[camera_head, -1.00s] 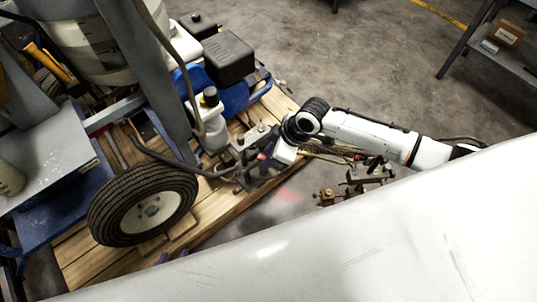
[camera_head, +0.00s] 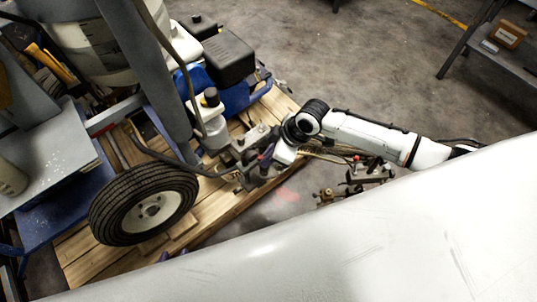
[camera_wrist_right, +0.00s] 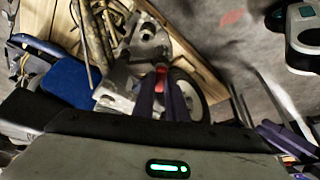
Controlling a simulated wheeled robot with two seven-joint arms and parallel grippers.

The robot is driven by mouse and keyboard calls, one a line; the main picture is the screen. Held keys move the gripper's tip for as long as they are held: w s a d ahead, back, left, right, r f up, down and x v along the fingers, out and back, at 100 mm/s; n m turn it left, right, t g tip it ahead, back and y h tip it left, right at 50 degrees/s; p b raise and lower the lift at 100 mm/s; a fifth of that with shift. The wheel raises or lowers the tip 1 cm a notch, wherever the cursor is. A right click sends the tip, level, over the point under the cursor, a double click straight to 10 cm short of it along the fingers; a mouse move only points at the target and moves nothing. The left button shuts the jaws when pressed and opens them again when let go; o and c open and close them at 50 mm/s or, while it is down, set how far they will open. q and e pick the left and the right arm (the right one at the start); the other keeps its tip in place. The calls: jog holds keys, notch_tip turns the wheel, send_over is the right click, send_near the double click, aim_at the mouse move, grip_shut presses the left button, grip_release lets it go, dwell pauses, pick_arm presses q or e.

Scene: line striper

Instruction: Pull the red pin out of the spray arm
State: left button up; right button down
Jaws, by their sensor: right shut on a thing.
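The red pin (camera_wrist_right: 161,74) shows in the right wrist view as a small red piece between the purple fingers of my right gripper (camera_wrist_right: 163,88). The gripper is shut on it. The pin is beside the grey metal spray arm (camera_wrist_right: 118,82), and the fingers hide much of it; I cannot tell how deep it sits. In the head view my right gripper (camera_head: 266,157) comes from the right and meets the spray arm (camera_head: 238,149) at the machine's near corner.
The striper's black tyre (camera_head: 143,204) stands on a wooden pallet (camera_head: 85,254). A black engine cover (camera_head: 229,58) and a white jar (camera_head: 211,118) are behind the spray arm. Brass fittings (camera_head: 326,196) are to the right. The concrete floor behind is largely clear.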

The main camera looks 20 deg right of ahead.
jog(key=shift+r+p, duration=0.6)
jog(key=shift+r, duration=0.05)
jog(key=shift+r+p, duration=1.2)
jog(key=shift+a+p+v, duration=0.2)
jog(key=shift+p+v, duration=0.15)
jog(key=shift+v, duration=0.75)
jog(key=shift+d+r, duration=0.1)
jog(key=shift+r, duration=1)
